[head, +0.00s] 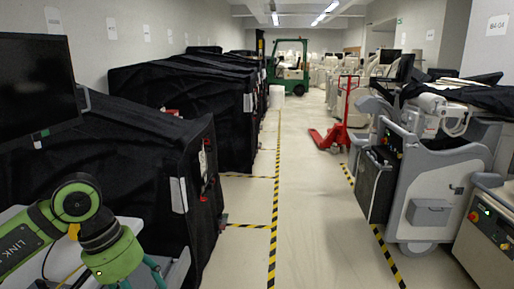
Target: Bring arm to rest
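A green and black jointed arm labelled LINK (80,225) comes in from the lower left and seems to be my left arm. It bends at a dark joint, and its end section points down towards the bottom edge. Teal finger-like parts that look like my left gripper (153,269) show below it. The picture edge cuts them off, so their opening and any grasp are hidden. My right arm and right gripper are not in view.
Black covered carts (150,150) line the left side, close to the arm. A dark monitor (35,85) stands at upper left. A grey medical cart (445,175) and a control box (490,235) stand right. A red pallet jack (335,130) and green forklift (290,70) are farther back. The taped aisle is open.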

